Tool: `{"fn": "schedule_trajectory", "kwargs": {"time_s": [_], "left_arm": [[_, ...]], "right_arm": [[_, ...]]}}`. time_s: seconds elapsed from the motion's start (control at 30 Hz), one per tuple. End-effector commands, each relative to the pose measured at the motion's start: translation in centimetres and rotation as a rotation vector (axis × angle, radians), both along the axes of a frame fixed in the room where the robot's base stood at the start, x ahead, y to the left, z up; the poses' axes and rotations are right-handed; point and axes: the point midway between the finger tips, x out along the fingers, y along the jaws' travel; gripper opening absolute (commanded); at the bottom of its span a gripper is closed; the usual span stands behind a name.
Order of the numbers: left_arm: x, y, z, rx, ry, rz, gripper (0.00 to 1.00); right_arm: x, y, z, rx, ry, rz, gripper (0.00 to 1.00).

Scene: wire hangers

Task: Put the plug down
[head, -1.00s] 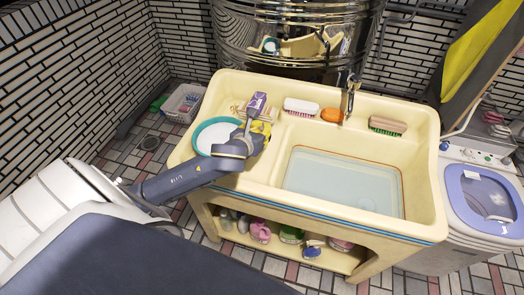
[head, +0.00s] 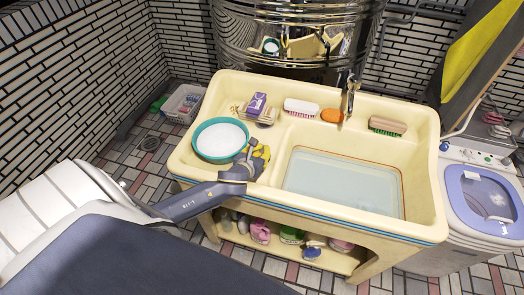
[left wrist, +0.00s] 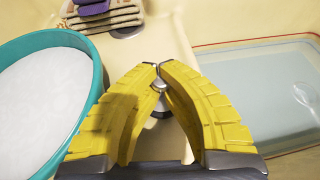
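The plug (left wrist: 160,112) is a small silver piece with a knob and a wider base, seen between the yellow fingers in the left wrist view. My left gripper (left wrist: 158,70) has its fingertips almost together, closed around the plug's narrow upper part. Whether the plug's base touches the surface below is hard to tell. In the head view my left gripper (head: 262,156) is low over the cream sink unit (head: 420,190), between the teal basin and the water-filled sink. The plug is hidden there. My right gripper is not in view.
The teal basin (head: 196,146) with white contents stands close to the left of the gripper. The sink's water (head: 345,182) lies to the right. A purple box (head: 257,104), a white brush (head: 301,106), an orange item (head: 331,115) and a brown brush (head: 388,125) line the back ledge.

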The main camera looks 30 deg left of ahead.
Motion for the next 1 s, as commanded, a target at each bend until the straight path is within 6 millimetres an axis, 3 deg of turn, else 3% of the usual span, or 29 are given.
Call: {"fn": "schedule_trajectory", "kwargs": {"time_s": [0.37,0.6,1.0], "left_arm": [[0.01,0.04,-0.24,0.001,0.0,0.001,0.0],[0.01,0.04,-0.24,0.001,-0.001,0.001,0.27],[-0.72,-0.08,0.15,0.001,0.001,0.0,0.27]], "right_arm": [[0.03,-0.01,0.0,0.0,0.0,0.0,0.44],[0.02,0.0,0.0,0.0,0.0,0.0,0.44],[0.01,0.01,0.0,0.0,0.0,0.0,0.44]]}}
